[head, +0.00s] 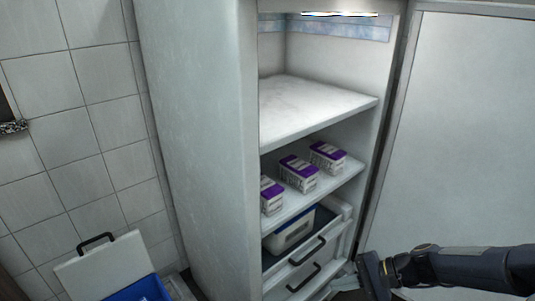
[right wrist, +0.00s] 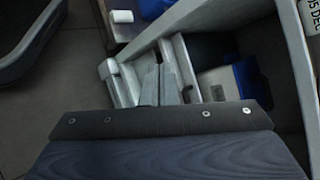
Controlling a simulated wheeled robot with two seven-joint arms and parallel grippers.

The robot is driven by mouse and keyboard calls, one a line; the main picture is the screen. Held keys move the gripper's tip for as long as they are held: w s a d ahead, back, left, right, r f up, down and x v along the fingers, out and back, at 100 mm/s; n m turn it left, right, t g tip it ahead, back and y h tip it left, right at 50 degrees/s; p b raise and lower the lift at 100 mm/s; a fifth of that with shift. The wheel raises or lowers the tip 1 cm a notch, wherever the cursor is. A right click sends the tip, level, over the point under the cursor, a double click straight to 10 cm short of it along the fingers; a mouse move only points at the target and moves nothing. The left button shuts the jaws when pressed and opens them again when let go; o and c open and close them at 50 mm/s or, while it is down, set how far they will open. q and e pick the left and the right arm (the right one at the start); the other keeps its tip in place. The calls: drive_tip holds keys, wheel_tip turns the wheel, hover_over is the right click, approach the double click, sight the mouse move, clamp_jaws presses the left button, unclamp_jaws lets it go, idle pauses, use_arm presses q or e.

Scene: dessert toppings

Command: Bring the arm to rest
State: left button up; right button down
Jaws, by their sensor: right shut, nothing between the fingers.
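My right arm comes in from the lower right of the head view, and its gripper (head: 345,283) is low in front of the open fridge's drawers. The right gripper's fingers are together with nothing between them, as the right wrist view also shows (right wrist: 160,86). I cannot tell whether the fingertips touch the drawer front. My left gripper is not in view.
The open fridge has a bare upper shelf (head: 318,105) and a lower shelf (head: 325,188) with three purple-and-white boxes (head: 299,173). The fridge door (head: 465,130) stands open at right. A blue bin (head: 140,290) has its lid raised.

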drive_tip(key=s+d+r+n+t+h, duration=0.15)
drive_tip(key=s+r+n+h, duration=0.3)
drive_tip(key=s, duration=0.55)
drive_tip(key=s+d+r+n+t+h, duration=0.1)
drive_tip(key=s+r+n+t+h, duration=0.2)
drive_tip(key=s+r, duration=0.5)
wheel_tip(320, 180, up, 28)
drive_tip(key=s+g+p, duration=0.1)
drive_tip(key=s+p, duration=0.1)
drive_tip(key=p, duration=2.7)
drive_tip(key=shift+s+f+n, duration=0.2)
drive_tip(key=shift+s+n, duration=0.05)
drive_tip(key=shift+n, duration=0.2)
